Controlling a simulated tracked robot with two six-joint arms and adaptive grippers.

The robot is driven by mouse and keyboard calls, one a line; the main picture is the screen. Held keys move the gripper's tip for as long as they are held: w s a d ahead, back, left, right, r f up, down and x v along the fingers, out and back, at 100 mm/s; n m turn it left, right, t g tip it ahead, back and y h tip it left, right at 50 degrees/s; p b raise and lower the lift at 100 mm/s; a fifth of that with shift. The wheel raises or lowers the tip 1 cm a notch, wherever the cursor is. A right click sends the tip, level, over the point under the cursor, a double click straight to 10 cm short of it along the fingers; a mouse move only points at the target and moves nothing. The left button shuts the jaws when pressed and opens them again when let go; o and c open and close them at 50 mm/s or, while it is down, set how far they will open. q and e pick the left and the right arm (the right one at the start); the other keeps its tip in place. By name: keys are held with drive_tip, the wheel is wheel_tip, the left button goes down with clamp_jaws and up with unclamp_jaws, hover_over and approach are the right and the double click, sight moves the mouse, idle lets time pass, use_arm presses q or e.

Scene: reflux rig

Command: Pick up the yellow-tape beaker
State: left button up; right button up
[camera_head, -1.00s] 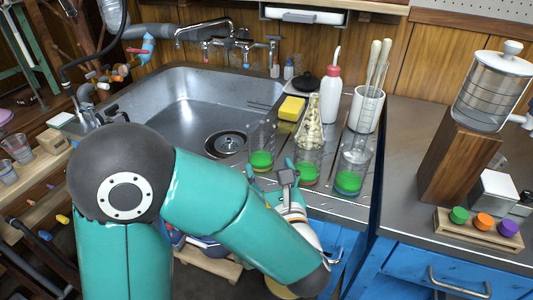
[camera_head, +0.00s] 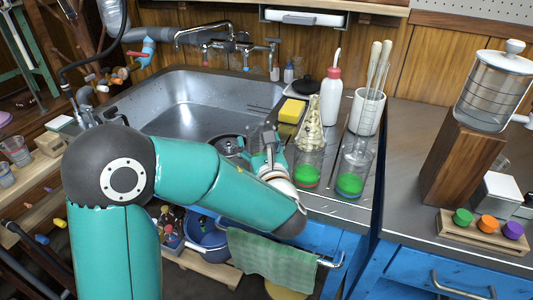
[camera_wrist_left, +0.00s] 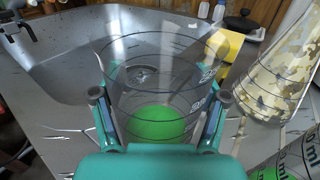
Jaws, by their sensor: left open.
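A clear beaker with green liquid (camera_wrist_left: 158,122) stands upright on the steel counter beside the sink. I cannot make out yellow tape on it. My left gripper (camera_wrist_left: 160,96) is open, with one finger on each side of this beaker. I cannot tell whether the fingers touch the glass. In the head view my left gripper (camera_head: 266,150) largely hides the beaker. Two more beakers stand to its right: one with a red band (camera_head: 308,170) and one with green liquid (camera_head: 350,183). My right gripper is not in view.
A yellow sponge (camera_head: 291,111), a red-capped wash bottle (camera_head: 332,95) and a white holder (camera_head: 366,112) are behind. The sink (camera_head: 190,105) lies open to the left. A towel (camera_head: 272,260) hangs below the counter.

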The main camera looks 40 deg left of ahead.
use_arm(q)
drive_tip(key=c, duration=1.1)
drive_tip(key=shift+r, duration=0.3)
